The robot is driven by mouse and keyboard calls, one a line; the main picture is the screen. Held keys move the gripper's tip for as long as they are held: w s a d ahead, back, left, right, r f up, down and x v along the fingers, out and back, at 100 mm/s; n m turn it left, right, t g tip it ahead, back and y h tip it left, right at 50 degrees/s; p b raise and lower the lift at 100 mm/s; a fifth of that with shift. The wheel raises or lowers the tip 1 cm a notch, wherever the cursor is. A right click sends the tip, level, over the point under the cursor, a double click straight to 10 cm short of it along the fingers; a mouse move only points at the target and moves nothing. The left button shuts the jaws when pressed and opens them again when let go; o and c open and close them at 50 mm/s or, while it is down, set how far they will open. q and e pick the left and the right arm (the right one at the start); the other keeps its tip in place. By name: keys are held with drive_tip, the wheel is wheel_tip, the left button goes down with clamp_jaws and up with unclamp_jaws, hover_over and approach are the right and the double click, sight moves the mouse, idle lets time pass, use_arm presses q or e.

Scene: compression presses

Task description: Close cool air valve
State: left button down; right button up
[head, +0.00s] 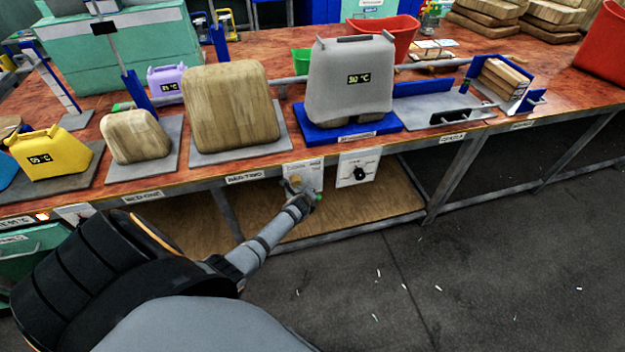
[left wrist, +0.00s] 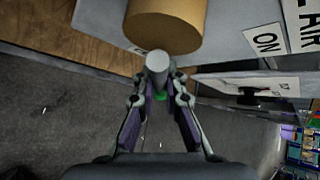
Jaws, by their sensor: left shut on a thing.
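The cool air valve is on a white panel (head: 316,168) on the bench's front edge. In the left wrist view its round tan body (left wrist: 165,22) is at the top, with a grey handle (left wrist: 157,62) sticking out towards me and a bit of green below it. My left gripper (head: 302,188) reaches the valve from below. In the left wrist view the fingers of my left gripper (left wrist: 158,92) close around the handle. Lettering "ON" and "AIR" shows on the panel at right. My arm and gripper hide part of the valve in the head view. My right gripper is not in view.
A second panel with a black knob (head: 359,173) is just right of the valve. A grey press block (head: 350,85) sits on a blue base above. Wooden-textured blocks (head: 230,108) and a yellow one (head: 48,155) stand further left. The floor in front is open.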

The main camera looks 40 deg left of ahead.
use_arm(q)
drive_tip(key=shift+s+a+f+m+g+y+p, duration=0.4)
drive_tip(key=shift+s+a+m+g+y, duration=0.4)
drive_tip(key=shift+g+y, duration=0.3)
drive_tip(key=shift+s+a+f+m+g+y+p, duration=0.3)
drive_tip(key=shift+s+a+m+g+y, duration=0.45)
drive_tip(key=shift+g, duration=0.55)
drive_tip(key=shift+s+m+y, duration=0.15)
drive_tip(key=shift+m+y, duration=0.1)
drive_tip(key=c, duration=1.4)
unclamp_jaws()
drive_tip(key=shift+f, duration=0.1)
drive_tip(key=shift+d, duration=0.1)
drive_tip(key=v, duration=1.2)
